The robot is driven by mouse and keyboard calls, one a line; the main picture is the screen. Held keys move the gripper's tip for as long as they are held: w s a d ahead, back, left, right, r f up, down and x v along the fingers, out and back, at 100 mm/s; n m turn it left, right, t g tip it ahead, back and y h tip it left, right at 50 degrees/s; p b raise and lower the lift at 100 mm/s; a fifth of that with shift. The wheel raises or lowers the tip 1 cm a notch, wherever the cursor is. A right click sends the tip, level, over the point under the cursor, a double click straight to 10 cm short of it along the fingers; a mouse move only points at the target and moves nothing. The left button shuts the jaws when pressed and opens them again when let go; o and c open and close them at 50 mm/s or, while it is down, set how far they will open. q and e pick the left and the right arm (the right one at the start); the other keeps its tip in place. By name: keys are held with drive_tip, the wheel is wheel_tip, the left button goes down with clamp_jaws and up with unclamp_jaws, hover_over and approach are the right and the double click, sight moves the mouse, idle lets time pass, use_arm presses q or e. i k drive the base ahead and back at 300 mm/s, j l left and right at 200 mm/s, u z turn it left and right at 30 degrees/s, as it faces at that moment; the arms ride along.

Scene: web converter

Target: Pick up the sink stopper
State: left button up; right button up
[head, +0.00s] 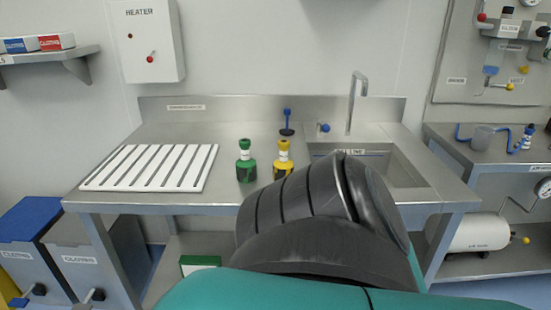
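Neither of my grippers shows in the head view. A large dark and teal part of my own arm fills the lower middle.
A green-topped bottle (246,162) and a yellow-topped bottle (283,160) stand in front of the stopper. A white slatted rack (150,167) lies on the left of the counter (222,140). A tall tap (350,105) and a blue knob (323,127) stand behind the sink.

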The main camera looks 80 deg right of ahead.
sight(287, 132)
drive_tip(key=z, duration=2.5)
